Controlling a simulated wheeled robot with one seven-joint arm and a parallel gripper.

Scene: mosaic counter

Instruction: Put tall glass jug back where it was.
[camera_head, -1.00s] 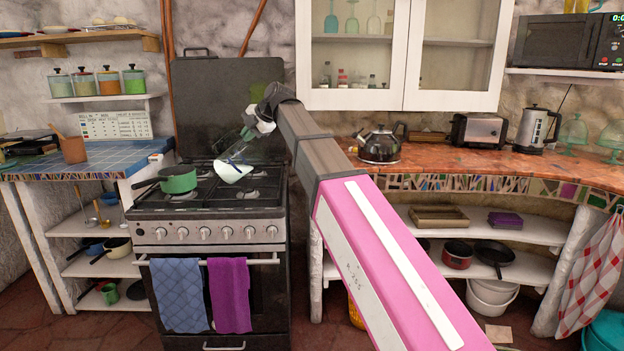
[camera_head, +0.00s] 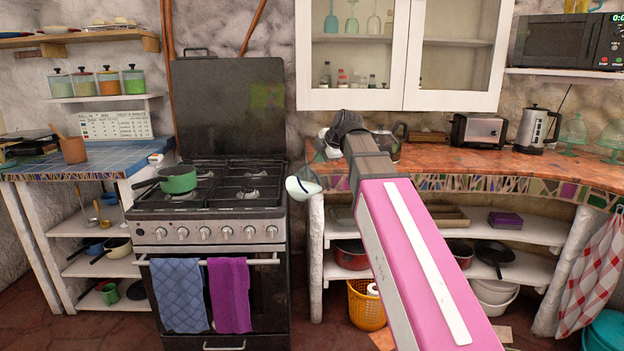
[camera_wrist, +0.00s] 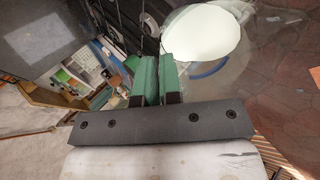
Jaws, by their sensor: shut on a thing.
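The tall glass jug (camera_head: 303,186) is at the end of my arm in the head view, in front of the gap between the stove and the counter's left end. It is clear and faint, looks tilted, and has white contents low in it. My gripper (camera_head: 324,150) is shut on the jug; the fingertips are hard to make out in the head view. In the wrist view the green fingers of my gripper (camera_wrist: 155,78) are close together, and the glass of the jug with its white contents (camera_wrist: 200,32) and a blue band lies just beyond them.
The stove (camera_head: 210,195) with a green pot (camera_head: 178,180) is left of the jug. The orange counter (camera_head: 450,170) to the right bears a kettle (camera_head: 388,148), partly behind my arm, a toaster (camera_head: 478,131) and a steel electric jug (camera_head: 538,130). The stove's right half is clear.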

